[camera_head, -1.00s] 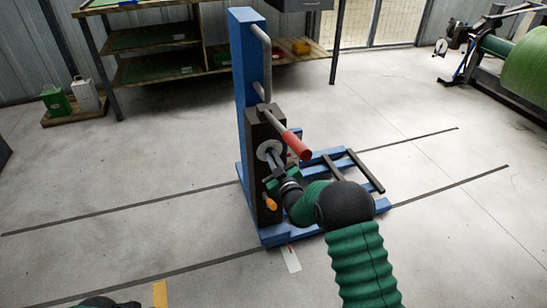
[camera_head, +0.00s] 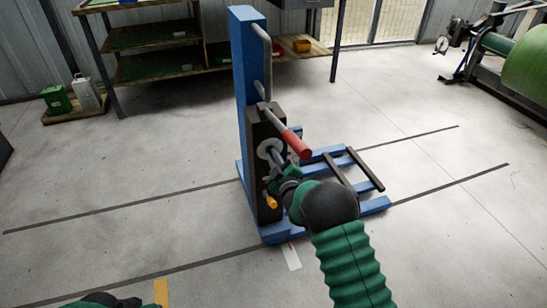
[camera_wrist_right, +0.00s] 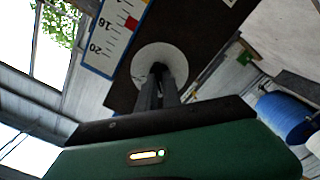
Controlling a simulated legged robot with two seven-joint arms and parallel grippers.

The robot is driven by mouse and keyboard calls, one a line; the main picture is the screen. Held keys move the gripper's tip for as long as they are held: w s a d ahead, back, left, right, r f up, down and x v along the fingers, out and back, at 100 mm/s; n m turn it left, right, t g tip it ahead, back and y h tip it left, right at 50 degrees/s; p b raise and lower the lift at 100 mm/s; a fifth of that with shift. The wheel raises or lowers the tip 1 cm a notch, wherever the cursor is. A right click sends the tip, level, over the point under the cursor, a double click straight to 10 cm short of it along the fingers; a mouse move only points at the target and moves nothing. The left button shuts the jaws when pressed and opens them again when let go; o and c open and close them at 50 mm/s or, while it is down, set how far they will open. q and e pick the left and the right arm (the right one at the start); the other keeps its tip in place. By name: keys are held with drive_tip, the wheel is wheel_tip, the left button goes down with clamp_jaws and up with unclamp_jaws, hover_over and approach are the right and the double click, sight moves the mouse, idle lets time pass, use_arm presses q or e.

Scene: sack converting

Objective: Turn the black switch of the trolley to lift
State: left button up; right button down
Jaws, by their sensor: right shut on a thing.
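The blue trolley (camera_head: 241,80) stands upright in the middle of the head view, with a black box (camera_head: 259,190) on its near side. A round pale dial plate (camera_head: 265,148) is on the box; it also shows in the right wrist view (camera_wrist_right: 174,57). My right gripper (camera_head: 275,160) is at this dial, its fingers shut on the small black switch (camera_wrist_right: 158,68) at the dial's centre. The fingers hide most of the switch, so its exact angle is hard to tell. My left gripper is out of view; only part of my left arm shows at the bottom left.
A red-tipped lever (camera_head: 296,144) sticks out just above my right gripper, and an orange knob (camera_head: 271,202) sits below it. A numbered scale (camera_wrist_right: 110,38) is beside the dial. Blue and black forks (camera_head: 365,170) extend low to the right.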

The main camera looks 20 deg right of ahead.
drive_tip(key=shift+s+f, duration=0.1)
drive_tip(key=shift+f, duration=0.25)
drive_tip(key=c, duration=1.5)
unclamp_jaws()
drive_tip(key=shift+r, duration=0.1)
drive_tip(key=shift+r, duration=0.15)
drive_tip(key=s+p, duration=0.2)
drive_tip(key=s, duration=0.3)
drive_tip(key=s+p, duration=0.2)
drive_tip(key=s, duration=0.4)
drive_tip(key=s+p, duration=0.2)
drive_tip(key=s, duration=0.3)
drive_tip(key=shift+s+d, duration=0.3)
drive_tip(key=shift+s, duration=0.05)
